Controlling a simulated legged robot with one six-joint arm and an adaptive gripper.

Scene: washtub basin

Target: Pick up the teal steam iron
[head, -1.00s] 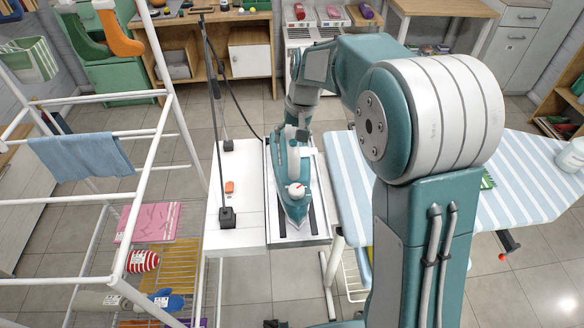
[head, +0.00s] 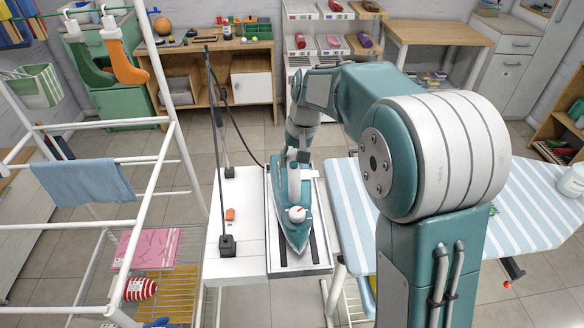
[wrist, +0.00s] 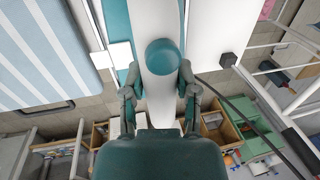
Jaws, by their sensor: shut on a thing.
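The teal steam iron (head: 304,232) points its tip toward me over the white tray (head: 276,262), which has dark strips. It has a white upper part and a round white knob with a red mark. My gripper (wrist: 160,80) is shut on the iron's handle, with one finger on each side of its teal round end in the wrist view. In the head view my gripper (head: 298,157) is at the iron's far end, partly hidden by my arm. I cannot tell whether the iron's sole touches the tray.
A white stand (head: 238,190) with a dark upright pole and cord is left of the tray. A striped ironing board (head: 350,200) lies close on the right. A white drying rack (head: 150,75) with a blue towel stands at left. Shelves and a desk are behind.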

